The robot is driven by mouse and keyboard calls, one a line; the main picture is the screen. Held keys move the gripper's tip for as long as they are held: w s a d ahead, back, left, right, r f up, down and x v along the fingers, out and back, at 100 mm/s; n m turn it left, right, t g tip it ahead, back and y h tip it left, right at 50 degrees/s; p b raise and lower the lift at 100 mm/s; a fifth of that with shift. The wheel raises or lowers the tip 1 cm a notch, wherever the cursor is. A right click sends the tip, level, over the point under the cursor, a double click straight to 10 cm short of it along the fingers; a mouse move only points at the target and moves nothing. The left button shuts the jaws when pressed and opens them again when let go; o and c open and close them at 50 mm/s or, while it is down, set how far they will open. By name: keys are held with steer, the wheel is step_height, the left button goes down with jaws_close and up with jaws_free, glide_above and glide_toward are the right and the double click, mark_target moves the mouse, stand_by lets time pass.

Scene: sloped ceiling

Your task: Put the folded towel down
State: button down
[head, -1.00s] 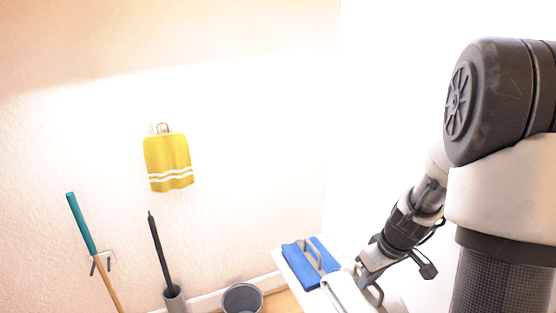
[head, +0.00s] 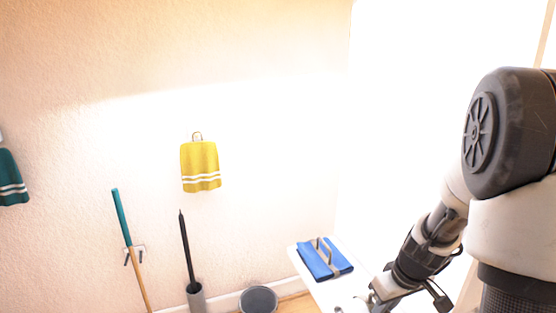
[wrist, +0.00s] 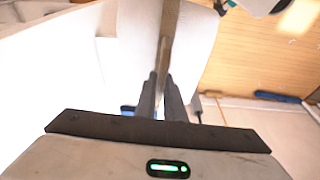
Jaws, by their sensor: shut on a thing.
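My gripper (wrist: 161,85) is shut on a narrow grey-brown handle of a white folded thing (wrist: 198,35), which looks like the folded towel. The white cloth spreads out on both sides of the handle in the wrist view. In the head view my gripper (head: 376,297) is at the bottom edge, right of and nearer than a blue folded towel (head: 337,263) with a grey handle. The blue towel lies on a white surface (head: 301,263). The held thing is mostly cut off and washed out there, and I cannot tell whether it touches the surface.
A yellow towel (head: 200,165) and a teal towel (head: 10,177) hang on the wall. A teal-handled pole (head: 122,220), a dark rod in a grey holder (head: 195,298) and a grey bucket (head: 258,299) stand along the wall. Wooden floor (wrist: 245,55) shows at right in the wrist view.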

mark_target(341, 302)
steer(key=a+r+m+h+p, duration=0.1)
steer(key=a+r+m+p, duration=0.1)
steer(key=a, duration=0.9)
steer(key=shift+w+m, duration=0.35)
steer(key=shift+m, duration=0.35)
steer(key=shift+f, duration=0.1)
